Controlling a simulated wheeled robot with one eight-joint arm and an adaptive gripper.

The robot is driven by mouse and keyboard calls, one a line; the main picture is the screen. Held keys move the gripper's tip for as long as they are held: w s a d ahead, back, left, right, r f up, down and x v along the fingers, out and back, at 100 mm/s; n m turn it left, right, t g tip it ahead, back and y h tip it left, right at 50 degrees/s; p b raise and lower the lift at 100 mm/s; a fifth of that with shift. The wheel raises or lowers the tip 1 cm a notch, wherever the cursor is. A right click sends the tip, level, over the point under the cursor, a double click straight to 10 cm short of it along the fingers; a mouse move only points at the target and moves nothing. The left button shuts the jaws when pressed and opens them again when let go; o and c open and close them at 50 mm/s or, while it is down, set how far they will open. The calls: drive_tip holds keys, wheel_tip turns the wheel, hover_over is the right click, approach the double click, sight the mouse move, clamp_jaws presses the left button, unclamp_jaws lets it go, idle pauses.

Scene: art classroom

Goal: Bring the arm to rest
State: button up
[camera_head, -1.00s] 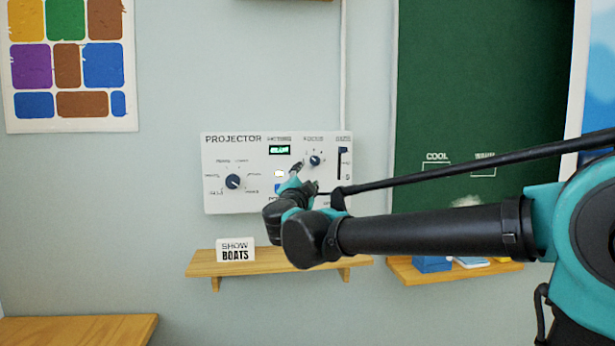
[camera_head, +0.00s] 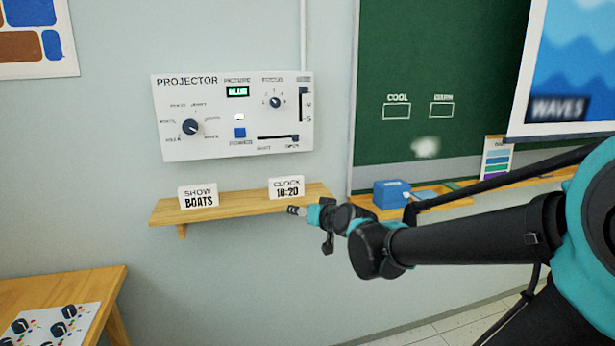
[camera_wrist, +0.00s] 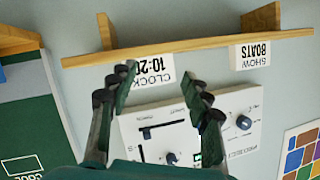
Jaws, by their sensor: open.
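My gripper (camera_head: 296,210) is in front of the right end of the wooden wall shelf in the head view, below the projector panel. In the wrist view, which looks upside down, my gripper (camera_wrist: 160,83) has its two dark fingers spread apart with nothing held between them. The clock card (camera_wrist: 154,76), reading 10:20, shows between and beyond the fingertips. My arm (camera_head: 470,235) reaches in from the right of the head view, roughly level.
The projector panel (camera_head: 235,150) has knobs, sliders and a lit display. The shelf (camera_head: 240,208) carries a "SHOW BOATS" card (camera_head: 198,197) and the clock card (camera_head: 286,188). A blue box (camera_head: 391,194) is on the ledge under the green board (camera_head: 440,50). A table (camera_head: 110,290) stands lower left.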

drive_tip(key=s+d+f+m+g+h, duration=0.1)
drive_tip(key=s+d+f+g+h, duration=0.5)
drive_tip(key=s+d+f, duration=1.4)
wheel_tip(320, 180, down, 3)
drive_tip(key=shift+d+r+m+g+h, duration=0.15)
drive_tip(key=shift+d+m+g+h, duration=0.2)
drive_tip(key=shift+g, duration=0.75)
drive_tip(key=shift+a, duration=0.1)
drive_tip(key=n+t+y, duration=0.3)
drive_tip(key=t+y, duration=0.3)
drive_tip(key=t, duration=1.2)
approach(276, 105)
drive_tip(key=shift+g, duration=0.3)
drive_tip(key=x, duration=0.9)
drive_tip(key=shift+s+r, duration=0.15)
drive_tip(key=shift+r, duration=0.05)
